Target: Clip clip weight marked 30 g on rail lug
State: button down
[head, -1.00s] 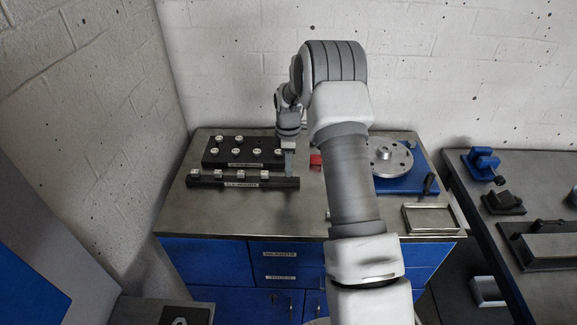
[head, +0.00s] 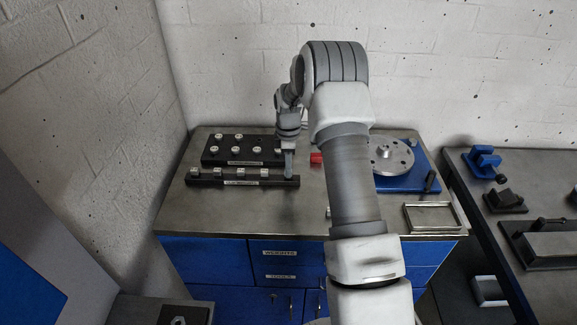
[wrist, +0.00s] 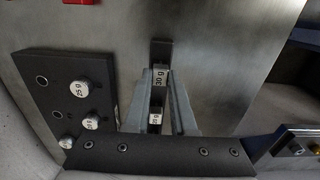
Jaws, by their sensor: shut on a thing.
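The clip weight marked 30 g (wrist: 160,77) is between the two fingers of my gripper (wrist: 160,92) in the wrist view. My gripper is shut on it at the right end of the black clip-weight rail (wrist: 160,47). Whether the weight still touches the rail cannot be told. A second labelled clip weight (wrist: 155,120) is beside it on the rail. In the head view my gripper (head: 289,172) points down at the right end of the rail (head: 215,183), and the held weight is hidden. I cannot make out the rail lug.
A black rack (head: 212,159) with several round weights stands behind the rail. A red object (head: 316,159) lies to the right. A metal rotor disc (head: 390,158) on a blue base (head: 412,184) and a shallow tray (head: 430,232) are further right. The front left bench top is clear.

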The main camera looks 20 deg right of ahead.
jog(key=shift+f, duration=0.2)
jog(key=c, duration=0.7)
grip_release()
jog(key=shift+c, duration=0.6)
jog(key=shift+r, duration=0.1)
jog(key=shift+r+p, duration=1.65)
jog(key=shift+r, duration=1.3)
jog(key=shift+r, duration=0.1)
